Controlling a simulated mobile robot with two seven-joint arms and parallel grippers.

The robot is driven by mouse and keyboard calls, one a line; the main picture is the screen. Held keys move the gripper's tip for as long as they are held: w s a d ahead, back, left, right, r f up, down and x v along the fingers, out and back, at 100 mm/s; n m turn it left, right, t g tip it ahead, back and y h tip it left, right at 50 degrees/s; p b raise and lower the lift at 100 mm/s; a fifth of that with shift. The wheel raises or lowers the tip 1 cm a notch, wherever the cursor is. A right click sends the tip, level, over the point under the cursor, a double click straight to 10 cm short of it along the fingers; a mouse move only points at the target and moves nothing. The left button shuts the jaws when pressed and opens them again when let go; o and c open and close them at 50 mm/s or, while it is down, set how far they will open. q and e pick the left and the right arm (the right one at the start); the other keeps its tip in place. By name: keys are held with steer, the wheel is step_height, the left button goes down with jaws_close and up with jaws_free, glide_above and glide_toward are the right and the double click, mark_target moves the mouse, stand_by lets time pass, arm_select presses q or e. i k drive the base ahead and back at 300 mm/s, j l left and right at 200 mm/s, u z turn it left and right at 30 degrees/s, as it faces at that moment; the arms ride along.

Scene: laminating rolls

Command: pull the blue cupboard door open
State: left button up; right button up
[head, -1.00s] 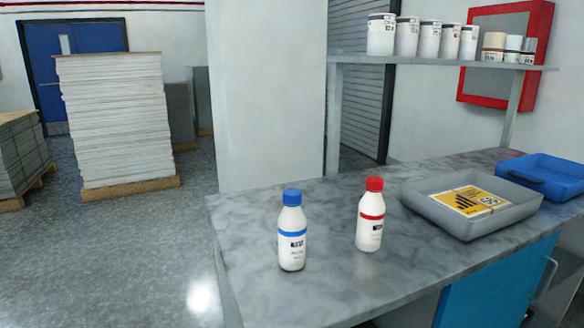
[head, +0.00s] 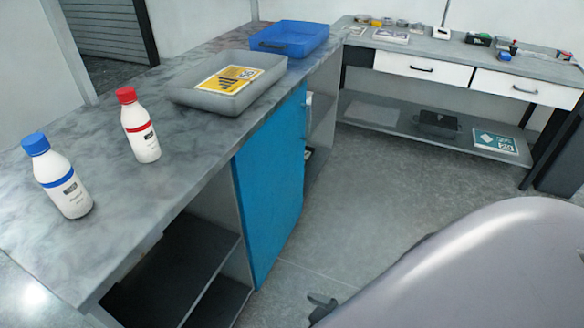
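The blue cupboard door (head: 268,190) is in the front of the marble-topped counter (head: 195,140) in the head view. It looks shut or nearly shut; I cannot tell if there is a gap. A small pale piece at its far right edge may be its handle, seen almost edge-on. A large smooth grey part of my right arm fills the lower right. A dark tip, perhaps part of my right gripper (head: 322,308), shows at the bottom edge, apart from the door; its opening cannot be made out. My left gripper is not in view.
A blue-capped bottle (head: 62,180), a red-capped bottle (head: 138,128), a grey tray (head: 205,98) and a blue tray (head: 290,38) stand on the counter. Open shelves (head: 185,270) lie left of the door. A workbench (head: 470,60) with white drawers stands behind. The floor (head: 385,185) between is clear.

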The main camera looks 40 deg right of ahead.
mark_target(268, 170)
steer(key=k+z, duration=0.15)
steer(key=z, duration=0.85)
steer(key=i+l+u, duration=0.1)
steer(key=u, duration=0.25)
steer(key=i+l+u, duration=0.1)
steer(key=u, duration=0.3)
steer(key=i+l+u, duration=0.2)
steer(key=l, duration=0.2)
steer(key=l+u, duration=0.2)
steer(key=l, duration=0.25)
steer(key=i+l+u, duration=0.1)
steer(key=l, duration=0.4)
steer(key=i+l+u, duration=0.1)
steer(key=l, duration=0.45)
steer(key=i+l+u, duration=0.1)
steer(key=l, duration=0.4)
steer(key=i+l, duration=0.1)
steer(key=l, duration=0.45)
steer(key=i+l, duration=0.1)
steer(key=l, duration=0.4)
steer(key=l+u, duration=0.1)
steer(key=l, duration=0.45)
steer(key=i, duration=0.05)
